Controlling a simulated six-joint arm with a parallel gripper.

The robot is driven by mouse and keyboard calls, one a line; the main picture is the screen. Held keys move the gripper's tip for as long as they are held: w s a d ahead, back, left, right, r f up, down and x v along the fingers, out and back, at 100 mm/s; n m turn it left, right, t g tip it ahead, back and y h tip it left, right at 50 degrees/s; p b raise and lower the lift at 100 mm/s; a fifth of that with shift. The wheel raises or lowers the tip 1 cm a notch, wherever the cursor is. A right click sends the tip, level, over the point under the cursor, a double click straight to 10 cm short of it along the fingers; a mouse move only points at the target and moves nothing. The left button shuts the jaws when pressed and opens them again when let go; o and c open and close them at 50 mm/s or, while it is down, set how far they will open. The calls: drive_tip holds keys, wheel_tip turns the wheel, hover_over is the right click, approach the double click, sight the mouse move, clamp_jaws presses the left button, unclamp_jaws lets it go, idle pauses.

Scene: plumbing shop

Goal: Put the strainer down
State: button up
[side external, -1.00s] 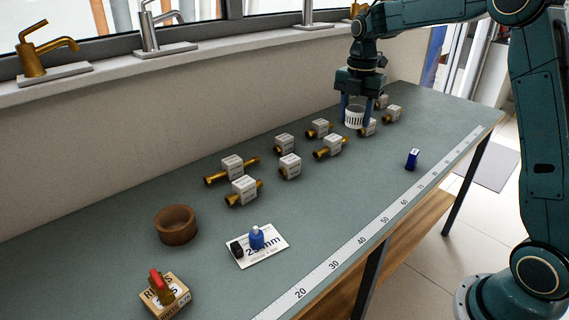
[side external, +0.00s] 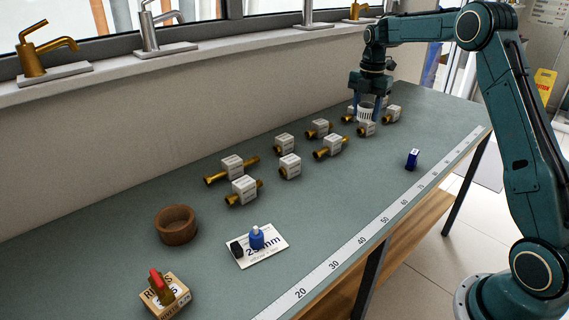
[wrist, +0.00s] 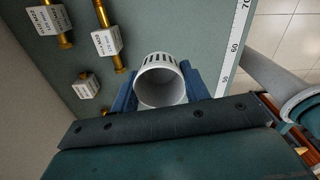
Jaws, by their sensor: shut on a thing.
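The strainer (side external: 367,113) is a white, slotted, cup-like piece at the far end of the bench. In the wrist view the strainer (wrist: 161,80) sits between the two blue fingers, its round open end facing the camera. My gripper (side external: 367,110) is shut on it, with a finger on each side; the gripper also shows in the wrist view (wrist: 163,88). The strainer is among the far brass fittings. I cannot tell whether its lower end touches the bench top.
Brass fittings with white labelled blocks (side external: 290,165) stand in two rows on the green bench (side external: 330,205). The bench's right side is mostly clear.

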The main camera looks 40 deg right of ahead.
drive_tip(key=d+f, duration=0.4)
drive_tip(key=d, duration=0.6)
drive_tip(key=m, duration=0.2)
hover_over(393, 149)
wheel_tip(393, 149, down, 4)
drive_tip(key=shift+a+f, duration=0.1)
drive_tip(key=shift+f, duration=4.1)
drive_tip(key=shift+f, duration=0.1)
drive_tip(key=o, duration=1)
drive_tip(key=shift+c, duration=0.2)
wheel_tip(393, 149, up, 12)
